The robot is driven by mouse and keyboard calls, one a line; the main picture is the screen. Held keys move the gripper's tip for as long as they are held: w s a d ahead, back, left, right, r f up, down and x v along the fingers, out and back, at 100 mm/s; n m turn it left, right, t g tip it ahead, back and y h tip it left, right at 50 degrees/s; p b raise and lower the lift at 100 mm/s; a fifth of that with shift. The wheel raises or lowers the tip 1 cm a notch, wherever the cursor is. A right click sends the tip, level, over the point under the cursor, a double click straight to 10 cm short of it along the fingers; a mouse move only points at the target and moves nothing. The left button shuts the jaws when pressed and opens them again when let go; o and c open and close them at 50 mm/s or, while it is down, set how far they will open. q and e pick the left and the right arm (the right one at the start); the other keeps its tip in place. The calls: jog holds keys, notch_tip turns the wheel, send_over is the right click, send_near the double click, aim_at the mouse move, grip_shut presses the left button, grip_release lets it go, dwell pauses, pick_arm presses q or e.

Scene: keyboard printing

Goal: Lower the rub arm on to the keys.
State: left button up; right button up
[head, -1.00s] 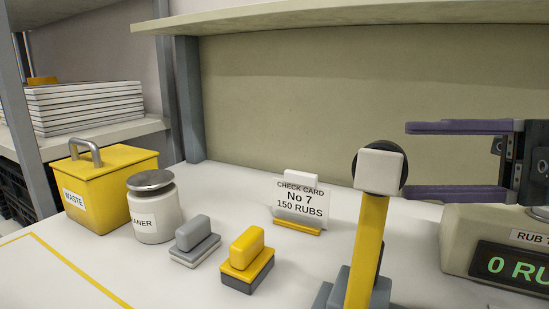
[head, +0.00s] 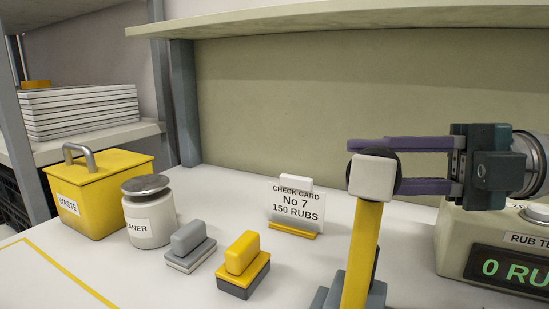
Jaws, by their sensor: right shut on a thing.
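The rub arm (head: 361,255) is a yellow bar standing nearly upright, right of centre in the head view. It carries a white block (head: 372,177) with a black disc behind it at its top. My right gripper (head: 376,165) comes in from the right with long purple fingers, one above and one below the disc, and is shut on the arm's top end. The lower fingertip is hidden behind the white block. The rub tester (head: 455,232) at the right has a green display, partly cut off, starting "0 RU". The keys are not in view. My left gripper is not in view.
A check card (head: 297,202) reading "No 7, 150 RUBS" stands behind the arm. A yellow block (head: 242,255), a grey block (head: 188,244), a cleaner pot (head: 150,228) and a yellow waste bin (head: 115,200) stand at the left. A shelf (head: 350,22) runs overhead.

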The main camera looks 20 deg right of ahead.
grip_shut()
dwell(0.8)
